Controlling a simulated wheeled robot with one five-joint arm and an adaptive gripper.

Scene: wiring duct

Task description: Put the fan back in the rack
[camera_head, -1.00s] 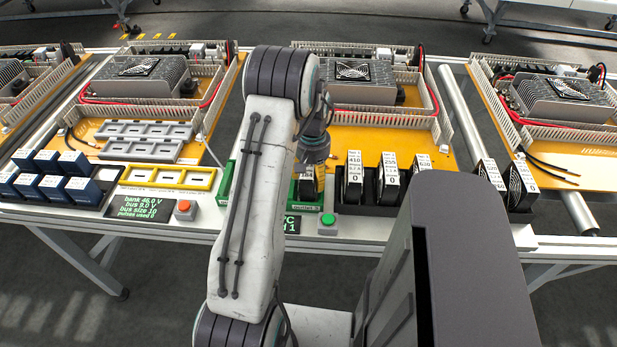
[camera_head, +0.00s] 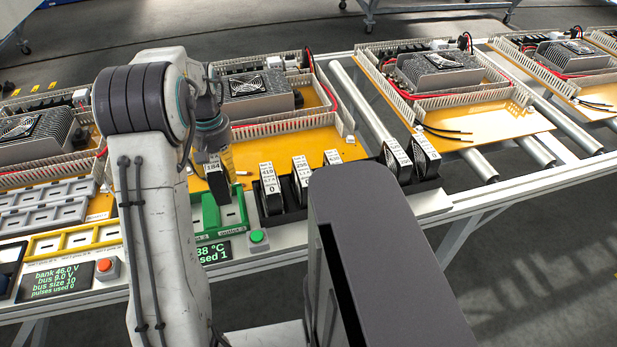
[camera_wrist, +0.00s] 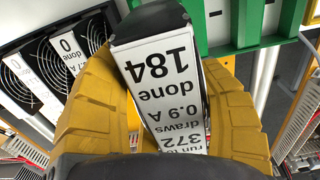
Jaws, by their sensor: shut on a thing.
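My gripper (camera_head: 222,162) is shut on a fan (camera_head: 213,178), a thin dark block with a white label reading 184. The head view shows it held up near the green outlet (camera_head: 226,214), its lower end close to the outlet. In the wrist view the label of the held fan (camera_wrist: 165,75) reads "184 done, 0.9 A" between the yellow fingers (camera_wrist: 165,100). The black rack (camera_head: 286,205) lies right of the outlet and holds several upright fans, such as one marked 410 (camera_head: 269,188). My column hides part of the rack.
A green button (camera_head: 258,236) and a display (camera_head: 213,252) sit in front of the outlet. A red button (camera_head: 107,268) is at the left. Finned power units (camera_head: 258,92) in slotted ducts stand behind. Two more fans (camera_head: 398,160) stand at the rack's right end.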

